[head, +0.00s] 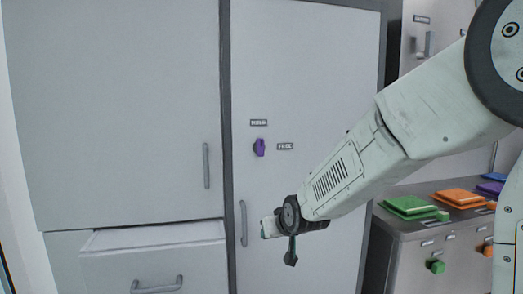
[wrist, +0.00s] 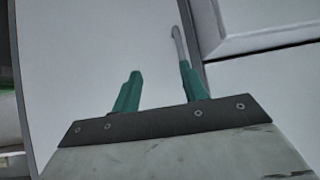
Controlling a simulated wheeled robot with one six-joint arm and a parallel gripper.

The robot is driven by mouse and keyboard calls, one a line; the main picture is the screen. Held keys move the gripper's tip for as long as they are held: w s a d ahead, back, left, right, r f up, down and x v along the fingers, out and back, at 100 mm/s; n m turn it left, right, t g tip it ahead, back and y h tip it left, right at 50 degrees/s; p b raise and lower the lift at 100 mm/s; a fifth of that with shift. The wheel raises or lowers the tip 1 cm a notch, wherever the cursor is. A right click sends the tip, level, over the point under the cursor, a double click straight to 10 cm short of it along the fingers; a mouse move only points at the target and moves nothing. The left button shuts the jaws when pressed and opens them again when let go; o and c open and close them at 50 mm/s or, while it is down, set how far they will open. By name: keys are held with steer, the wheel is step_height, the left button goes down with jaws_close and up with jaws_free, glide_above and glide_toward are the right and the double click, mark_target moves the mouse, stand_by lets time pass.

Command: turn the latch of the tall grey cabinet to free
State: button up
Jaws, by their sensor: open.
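The tall grey cabinet (head: 310,60) fills the middle of the head view, its door shut. Its purple latch (head: 258,147) sits on the door, upright, below a small blurred label (head: 258,123). A label reading FREE (head: 285,146) is to its right. My gripper (head: 264,230) is below the latch, near the door's vertical handle (head: 243,223), and apart from the latch. In the wrist view my gripper (wrist: 160,76) shows two green fingers spread apart with nothing between them. The handle (wrist: 179,45) appears beyond the right finger; contact cannot be told. The latch is not seen there.
Left is a cabinet with a large door (head: 110,100) and a partly open drawer (head: 155,262) below. At right, a metal counter (head: 415,235) carries green (head: 410,206) and orange (head: 458,197) lids. My arm crosses the right side.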

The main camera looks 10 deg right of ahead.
steer(key=w+r+t, duration=0.4)
steer(key=w, duration=0.4)
steer(key=t+h, duration=0.1)
steer(key=t, duration=0.7)
glide_toward(261, 148)
steer(key=w, duration=0.2)
steer(key=shift+m, duration=0.4)
steer(key=x, duration=0.7)
steer(key=shift+w+r, duration=0.2)
steer(key=shift+r, duration=0.3)
jaws_close()
